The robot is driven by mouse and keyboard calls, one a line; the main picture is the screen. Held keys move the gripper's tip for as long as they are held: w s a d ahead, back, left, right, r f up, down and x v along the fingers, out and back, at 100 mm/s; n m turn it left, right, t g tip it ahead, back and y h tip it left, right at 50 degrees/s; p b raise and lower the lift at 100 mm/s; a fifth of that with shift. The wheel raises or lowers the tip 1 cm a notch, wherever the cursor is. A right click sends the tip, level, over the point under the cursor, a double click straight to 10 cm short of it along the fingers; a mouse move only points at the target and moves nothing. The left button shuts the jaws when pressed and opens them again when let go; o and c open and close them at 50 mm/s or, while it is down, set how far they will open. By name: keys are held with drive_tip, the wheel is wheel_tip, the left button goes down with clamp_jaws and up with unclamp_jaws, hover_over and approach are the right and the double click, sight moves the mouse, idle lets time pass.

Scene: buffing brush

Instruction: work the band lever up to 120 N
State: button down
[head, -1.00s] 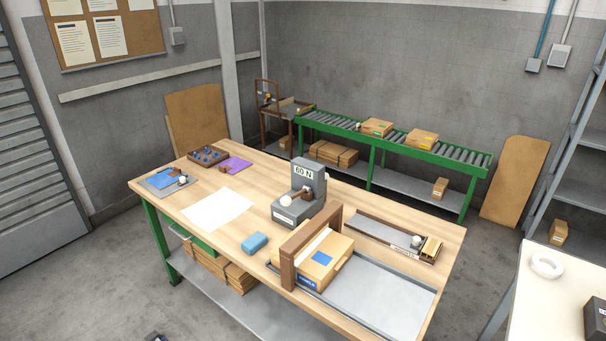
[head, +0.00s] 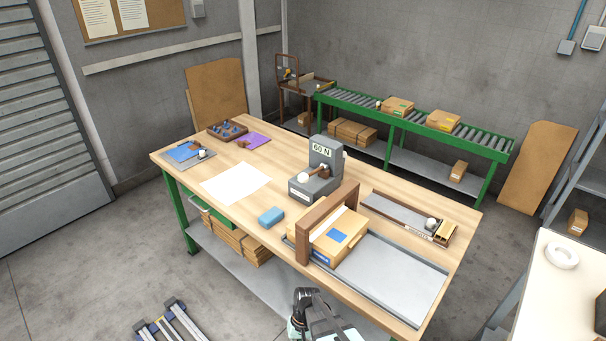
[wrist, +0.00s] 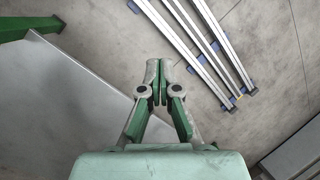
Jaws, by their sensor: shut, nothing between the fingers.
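The grey band lever device (head: 318,180) stands on the wooden workbench, right of its middle in the head view. Its display reads 60 N. A lever with a white ball knob (head: 304,178) sticks out at its front left. My gripper shows in the wrist view (wrist: 156,68), its fingers together with nothing between them, above the floor beside the bench's grey lower shelf (wrist: 75,95). My arm (head: 315,310) shows at the bottom of the head view, in front of the bench and well apart from the device.
A brown wooden frame (head: 304,248) with a cardboard box (head: 338,235) under it stands right of the device. A blue block (head: 271,216) lies in front. A white sheet (head: 236,183) lies to the left. My floor rails (head: 172,322) run at lower left.

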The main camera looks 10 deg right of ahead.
drive_tip(key=w+a+r+t+y, duration=0.1)
drive_tip(key=w+a+r, duration=0.3)
drive_tip(key=w+r, duration=0.25)
drive_tip(key=w+a+r+t+y+p, duration=0.1)
drive_tip(key=w+a+r, duration=0.35)
drive_tip(key=w, duration=0.35)
drive_tip(key=w+a+r+t+y, duration=0.1)
drive_tip(key=w+a+r, duration=0.3)
drive_tip(key=w+r, duration=0.3)
wheel_tip(320, 180, up, 32)
drive_tip(key=f+m+t+h, duration=0.1)
drive_tip(key=m+t+h, duration=0.2)
drive_tip(key=m+t, duration=0.4)
hover_over(313, 172)
drive_tip(key=s+a, duration=0.2)
drive_tip(key=t, duration=0.1)
drive_tip(key=shift+w+r+n+p, duration=0.1)
drive_tip(key=shift+r+n+p, duration=0.15)
drive_tip(key=shift+n+p, duration=0.05)
drive_tip(key=shift+f, duration=0.1)
drive_tip(key=shift+s+a+f+b, duration=0.1)
drive_tip(key=shift+f+b, duration=0.55)
drive_tip(key=shift+f, duration=0.8)
drive_tip(key=shift+s+a+f+b, duration=0.15)
drive_tip(key=shift+f+b, duration=0.5)
drive_tip(key=shift+f, duration=0.75)
drive_tip(key=shift+s+a+f+b, duration=0.1)
drive_tip(key=shift+f+b, duration=0.55)
drive_tip(key=shift+f, duration=0.8)
